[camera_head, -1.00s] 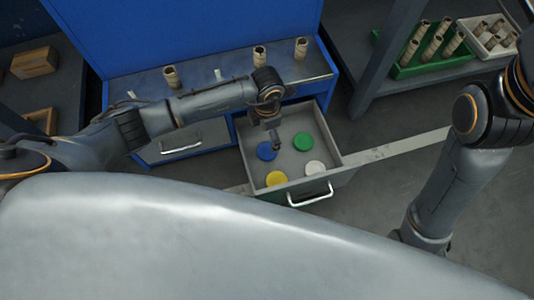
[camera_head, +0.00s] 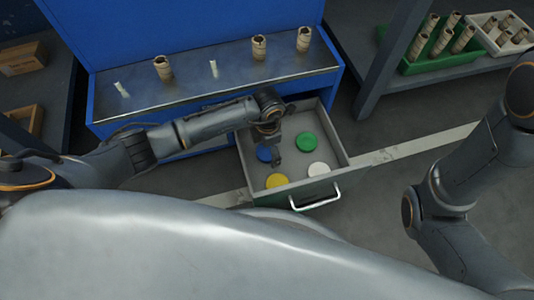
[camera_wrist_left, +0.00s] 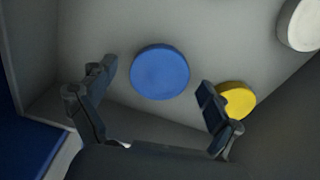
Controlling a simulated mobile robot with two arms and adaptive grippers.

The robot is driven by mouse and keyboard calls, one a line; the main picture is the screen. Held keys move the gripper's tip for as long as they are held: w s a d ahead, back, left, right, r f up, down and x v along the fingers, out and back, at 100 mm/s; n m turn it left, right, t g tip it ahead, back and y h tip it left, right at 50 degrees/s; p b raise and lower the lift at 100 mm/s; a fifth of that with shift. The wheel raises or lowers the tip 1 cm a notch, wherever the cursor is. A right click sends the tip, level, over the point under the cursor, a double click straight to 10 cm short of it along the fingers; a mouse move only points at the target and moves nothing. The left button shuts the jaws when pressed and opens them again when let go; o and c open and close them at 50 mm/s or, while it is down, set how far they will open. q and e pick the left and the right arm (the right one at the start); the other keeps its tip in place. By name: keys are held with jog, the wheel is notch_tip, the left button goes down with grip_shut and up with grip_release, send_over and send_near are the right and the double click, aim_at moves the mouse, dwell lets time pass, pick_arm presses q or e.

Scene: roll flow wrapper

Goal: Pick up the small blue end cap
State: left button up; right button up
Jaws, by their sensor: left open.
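The small blue end cap (camera_head: 264,153) lies flat on the floor of the open drawer (camera_head: 342,145), towards its left side. In the left wrist view the blue cap (camera_wrist_left: 160,72) shows whole, ahead of and between the two fingers. My left gripper (camera_head: 276,150) points down into the drawer, just beside the blue cap and partly in front of it in the head view. In the wrist view the left gripper (camera_wrist_left: 157,78) is open, with nothing between its fingers. My right arm shows at the right of the head view, but its gripper is out of view.
A green cap (camera_head: 307,142), a yellow cap (camera_head: 277,181) and a white cap (camera_head: 319,169) share the drawer. The yellow cap shows close behind the right finger in the wrist view. Drawer walls surround the gripper. A blue bench (camera_head: 200,88) with rolls stands behind.

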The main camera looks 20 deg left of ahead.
pick_arm(q)
jog(key=c, duration=0.9)
jog(key=shift+r, duration=0.15)
